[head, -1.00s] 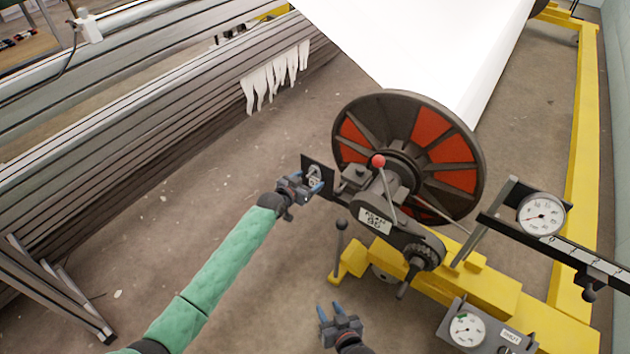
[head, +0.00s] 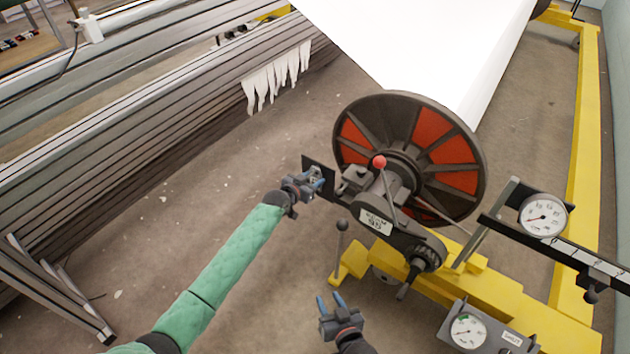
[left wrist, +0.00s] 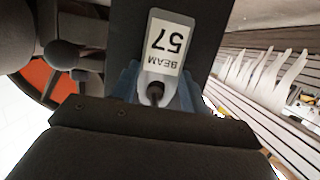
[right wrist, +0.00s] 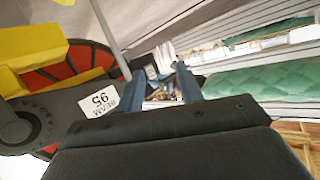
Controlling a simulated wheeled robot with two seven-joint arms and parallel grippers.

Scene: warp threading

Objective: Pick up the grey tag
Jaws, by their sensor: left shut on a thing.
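The grey tag (left wrist: 163,55) bears a white label reading BEAM 57. It hangs from a dark peg in front of a black plate (left wrist: 213,30), which also shows in the head view (head: 319,177). My left gripper (head: 318,178) is at this plate, left of the beam's wheel, and is shut on the tag's lower part around the peg in the left wrist view. In the head view the gripper mostly hides the tag. My right gripper (head: 330,303) is open and empty, low in the head view, apart from everything.
A white label reading BEAM 95 (right wrist: 98,100) is on the beam's dark arm. The red-panelled wheel (head: 455,180), red-knobbed lever (head: 379,162) and yellow frame (head: 480,295) stand close on the right. Open floor lies left of the plate.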

